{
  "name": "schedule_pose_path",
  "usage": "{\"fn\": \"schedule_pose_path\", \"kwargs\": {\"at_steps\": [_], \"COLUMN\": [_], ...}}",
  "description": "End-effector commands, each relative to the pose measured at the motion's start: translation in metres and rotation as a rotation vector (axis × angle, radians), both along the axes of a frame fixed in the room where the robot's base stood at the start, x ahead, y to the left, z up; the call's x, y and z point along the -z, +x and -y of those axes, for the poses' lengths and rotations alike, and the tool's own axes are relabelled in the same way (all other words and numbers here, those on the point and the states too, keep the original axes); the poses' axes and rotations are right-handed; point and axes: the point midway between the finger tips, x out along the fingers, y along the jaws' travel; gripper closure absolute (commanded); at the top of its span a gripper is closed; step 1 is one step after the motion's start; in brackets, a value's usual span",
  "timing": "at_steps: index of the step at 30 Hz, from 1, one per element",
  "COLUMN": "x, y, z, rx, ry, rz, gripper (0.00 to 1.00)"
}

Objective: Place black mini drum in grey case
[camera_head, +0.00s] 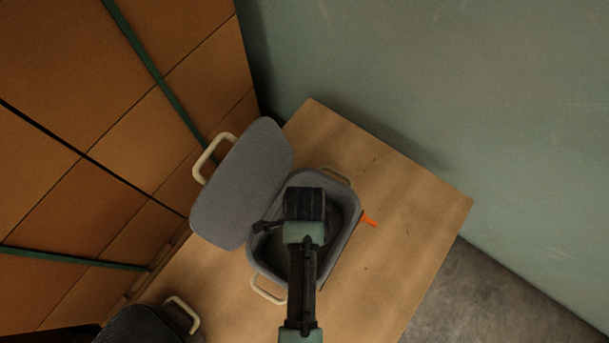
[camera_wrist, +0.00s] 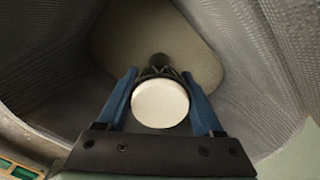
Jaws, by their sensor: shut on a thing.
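The grey case (camera_head: 349,222) stands open on the wooden table, its lid (camera_head: 243,180) folded back to the left. My gripper (camera_head: 305,203) is over the case's opening in the head view and hides part of its inside. In the wrist view, the blue fingers of my gripper (camera_wrist: 160,100) are shut on the black mini drum, whose round white head (camera_wrist: 160,104) faces the camera. The grey case walls (camera_wrist: 270,75) surround the drum, and the paler case floor (camera_wrist: 205,55) shows beyond it. I cannot tell whether the drum touches the floor.
The wooden table (camera_head: 420,215) has free room to the right of the case. A dark case with a pale handle (camera_head: 150,325) is at the lower left. Stacked brown boxes (camera_head: 130,130) stand at the left, and a green wall (camera_head: 440,80) is behind. An orange tag (camera_head: 369,220) sticks out beside the case.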

Motion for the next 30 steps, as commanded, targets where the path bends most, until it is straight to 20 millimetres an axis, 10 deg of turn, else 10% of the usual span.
{"fn": "schedule_pose_path", "kwargs": {"at_steps": [7,8,12,23,30], "x": [0.003,0.003,0.002,-0.002,-0.043], "y": [0.000,0.000,0.000,0.000,0.001], "z": [0.000,0.000,0.000,0.000,0.000], "rx": [0.000,0.000,-0.001,0.000,-0.001], "ry": [0.000,0.000,0.000,0.000,0.000], "rz": [0.000,0.000,0.000,0.000,0.004], "gripper": [0.89,0.29,0.04,0.02,0.02]}}
